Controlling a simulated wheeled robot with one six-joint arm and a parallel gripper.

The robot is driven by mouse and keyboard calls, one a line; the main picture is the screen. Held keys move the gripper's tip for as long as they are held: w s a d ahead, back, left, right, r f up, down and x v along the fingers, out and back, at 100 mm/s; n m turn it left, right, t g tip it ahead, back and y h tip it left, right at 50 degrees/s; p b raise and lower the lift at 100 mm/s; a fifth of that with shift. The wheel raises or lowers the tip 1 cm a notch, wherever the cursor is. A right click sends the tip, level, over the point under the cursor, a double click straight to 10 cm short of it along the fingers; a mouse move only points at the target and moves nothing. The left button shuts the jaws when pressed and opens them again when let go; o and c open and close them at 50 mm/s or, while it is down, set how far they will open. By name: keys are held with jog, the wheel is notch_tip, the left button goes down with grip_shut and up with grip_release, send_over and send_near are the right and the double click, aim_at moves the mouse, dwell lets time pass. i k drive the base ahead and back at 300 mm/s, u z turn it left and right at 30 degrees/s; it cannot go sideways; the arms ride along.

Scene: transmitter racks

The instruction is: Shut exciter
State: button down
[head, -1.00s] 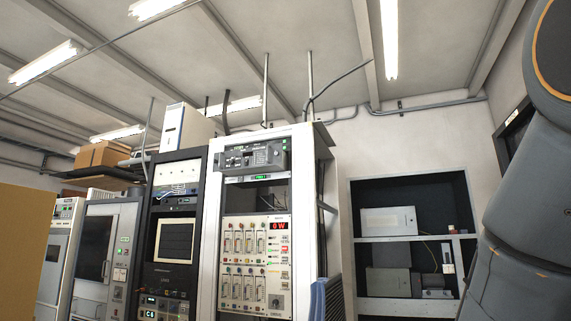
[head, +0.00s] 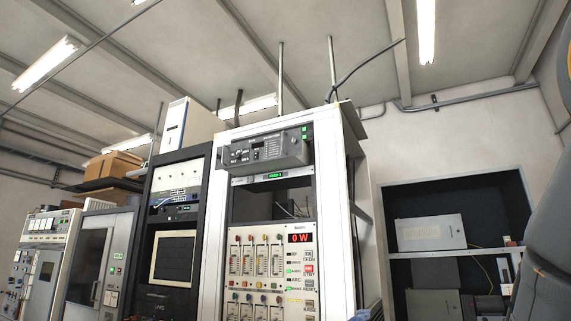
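A grey unit with dark knobs and small switches, which looks like the exciter (head: 265,150), sits in the top of the white rack (head: 340,210). It appears to stick out forward of the rack's front, and its underside shows. Small green lights glow beside its right end. A thin panel with a green display (head: 262,177) is just below it, then a dark open bay. No label naming the exciter is readable. My gripper is not in view; only part of my arm shows at the right edge.
Below the bay is a panel with a red "0 W" display (head: 300,238). A black rack (head: 207,225) with a screen stands directly left, with grey cabinets further left. A recessed shelf (head: 455,252) is in the wall at right. Cardboard boxes (head: 113,165) sit high at left.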

aim_at(277, 152)
jog(key=i, duration=1.3)
jog(key=u, duration=0.05)
